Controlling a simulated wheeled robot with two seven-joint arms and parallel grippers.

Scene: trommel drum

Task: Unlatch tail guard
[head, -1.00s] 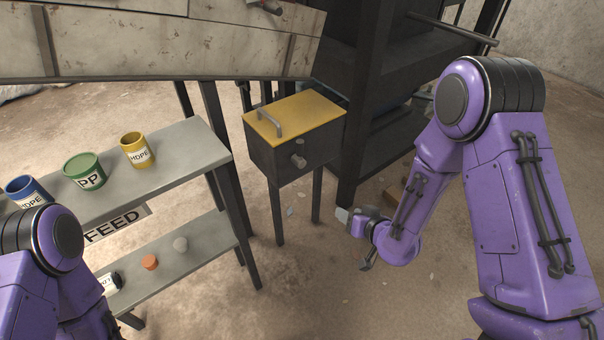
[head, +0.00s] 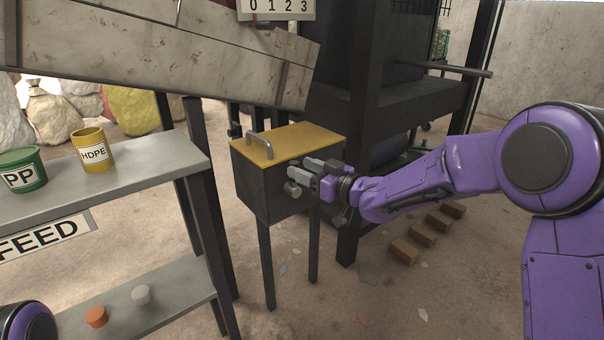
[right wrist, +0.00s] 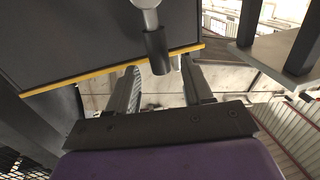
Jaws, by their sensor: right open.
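The tail guard seems to be the dark box with a yellow lid (head: 290,143) and a grey bar handle (head: 262,147) on top. A grey latch knob (head: 292,188) sticks out of its front face. In the right wrist view the latch (right wrist: 155,42) is a light stem with a dark cylindrical end, in line with the gap between my fingers. My right gripper (head: 312,174) is open and empty, right at the box's front beside the knob. I cannot tell whether its fingers touch the latch. My left gripper is out of view.
A grey shelf (head: 120,170) with a green PP cup (head: 22,172) and a yellow HDPE cup (head: 92,150) stands at left. The drum casing (head: 160,45) hangs above the box. Black frame posts (head: 358,140) stand behind my right gripper. Brown blocks (head: 422,235) lie on the floor.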

